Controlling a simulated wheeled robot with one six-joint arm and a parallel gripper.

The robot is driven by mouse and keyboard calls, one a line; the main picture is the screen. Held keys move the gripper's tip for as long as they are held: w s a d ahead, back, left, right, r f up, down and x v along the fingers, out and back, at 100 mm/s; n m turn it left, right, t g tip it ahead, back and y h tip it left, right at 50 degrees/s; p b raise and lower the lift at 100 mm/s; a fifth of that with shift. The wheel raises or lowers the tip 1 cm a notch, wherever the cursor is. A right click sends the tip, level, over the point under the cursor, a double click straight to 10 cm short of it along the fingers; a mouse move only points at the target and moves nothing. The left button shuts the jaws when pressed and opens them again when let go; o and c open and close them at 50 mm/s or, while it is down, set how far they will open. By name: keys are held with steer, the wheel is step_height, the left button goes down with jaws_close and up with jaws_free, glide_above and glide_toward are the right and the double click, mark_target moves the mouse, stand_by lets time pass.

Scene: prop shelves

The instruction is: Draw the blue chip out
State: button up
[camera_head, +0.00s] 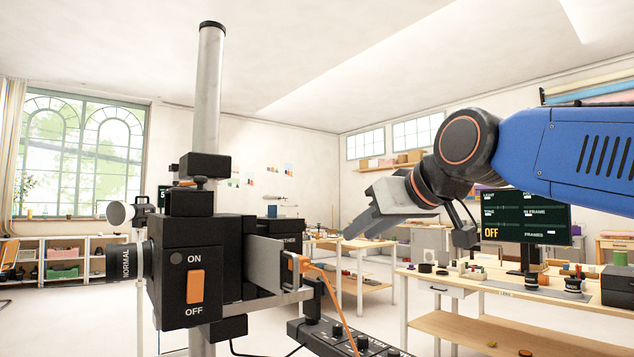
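I cannot make out a blue chip in this view. A black camera-like device (192,270) is mounted on a metal pole, with an orange ON/OFF switch on its near face and a lens barrel marked NORMAL at its left. My gripper (352,230) is grey and hangs in the air to the right of the device, pointing down and left, apart from it. Its fingers overlap from this side, so their gap is hidden. I see nothing clearly held in it.
A grey plate (265,263) and a metal bracket stick out at the device's right, with an orange cable hanging below. A black control box (335,338) sits lower down. A workbench (470,283) with small items and a dark screen (525,220) stands at the right.

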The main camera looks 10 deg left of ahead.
mark_target(272, 207)
steer(key=s+a+r+n+y, duration=0.1)
steer(key=a+r+n+y, duration=0.15)
steer(key=a+r, duration=0.65)
steer(key=shift+m, duration=0.35)
steer(key=x, duration=1.7)
steer(key=shift+s+a+f, duration=0.2)
steer(key=shift+a, duration=0.05)
jaws_close()
